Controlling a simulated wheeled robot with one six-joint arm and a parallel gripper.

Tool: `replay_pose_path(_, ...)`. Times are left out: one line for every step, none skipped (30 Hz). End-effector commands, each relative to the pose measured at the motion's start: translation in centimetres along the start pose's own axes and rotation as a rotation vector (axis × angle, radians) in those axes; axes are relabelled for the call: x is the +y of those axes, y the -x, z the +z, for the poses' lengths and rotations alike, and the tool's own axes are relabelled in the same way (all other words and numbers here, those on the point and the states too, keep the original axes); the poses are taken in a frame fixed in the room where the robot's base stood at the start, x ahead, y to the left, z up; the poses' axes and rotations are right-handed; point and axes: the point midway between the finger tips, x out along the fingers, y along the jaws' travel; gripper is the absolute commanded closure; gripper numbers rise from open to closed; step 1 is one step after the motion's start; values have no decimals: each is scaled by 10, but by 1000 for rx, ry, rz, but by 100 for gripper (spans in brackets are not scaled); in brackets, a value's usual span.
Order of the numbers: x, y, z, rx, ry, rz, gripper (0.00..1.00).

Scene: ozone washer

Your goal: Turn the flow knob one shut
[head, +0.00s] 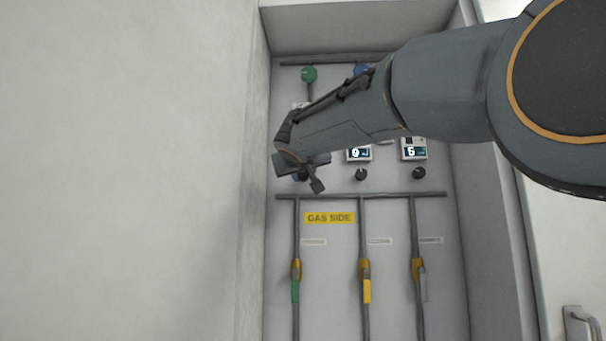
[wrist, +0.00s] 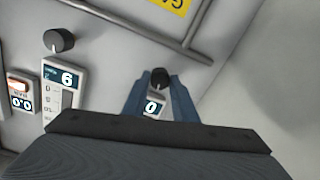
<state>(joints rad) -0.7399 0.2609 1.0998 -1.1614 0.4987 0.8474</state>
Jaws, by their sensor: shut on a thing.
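In the wrist view, a dark round flow knob (wrist: 160,76) sits between the two blue-grey fingers of my gripper (wrist: 159,84), which are shut on it. The knob's own meter has a small display (wrist: 152,107) between the fingers that reads 0. In the head view, my gripper (head: 303,175) is at the leftmost of a row of knobs, and it and the arm hide that knob and its meter. The middle knob (head: 361,174) and the right knob (head: 419,173) stand free. The middle knob also shows in the wrist view (wrist: 58,40).
The middle meter (head: 359,154) and right meter (head: 414,149) have lit displays. A grey horizontal pipe (head: 400,194) runs below the knobs, with valve pipes and a yellow GAS SIDE label (head: 330,218). The recess's left wall (head: 258,150) is close to my gripper.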

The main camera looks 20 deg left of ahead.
Motion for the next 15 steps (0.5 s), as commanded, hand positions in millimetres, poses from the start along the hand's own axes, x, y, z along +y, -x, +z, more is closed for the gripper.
replay_pose_path(0, 0, 0, -2, 24, -1, 97)
replay_pose_path(0, 0, 0, -3, 42, -1, 97)
replay_pose_path(0, 0, 0, -4, 68, -2, 97)
replay_pose_path(0, 0, 0, -6, 89, -2, 97)
replay_pose_path(0, 0, 0, -7, 113, -2, 97)
replay_pose_path(0, 0, 0, -8, 145, -2, 97)
replay_pose_path(0, 0, 0, -10, 172, -3, 97)
replay_pose_path(0, 0, 0, -11, 199, -3, 97)
replay_pose_path(0, 0, 0, -13, 236, -3, 97)
replay_pose_path(0, 0, 0, -15, 265, -3, 97)
replay_pose_path(0, 0, 0, -16, 293, -3, 97)
replay_pose_path(0, 0, 0, -18, 332, -4, 97)
replay_pose_path(0, 0, -1, -19, 360, -4, 97)
replay_pose_path(0, 0, -1, -21, 389, -4, 97)
replay_pose_path(0, 0, -1, -23, 427, -5, 97)
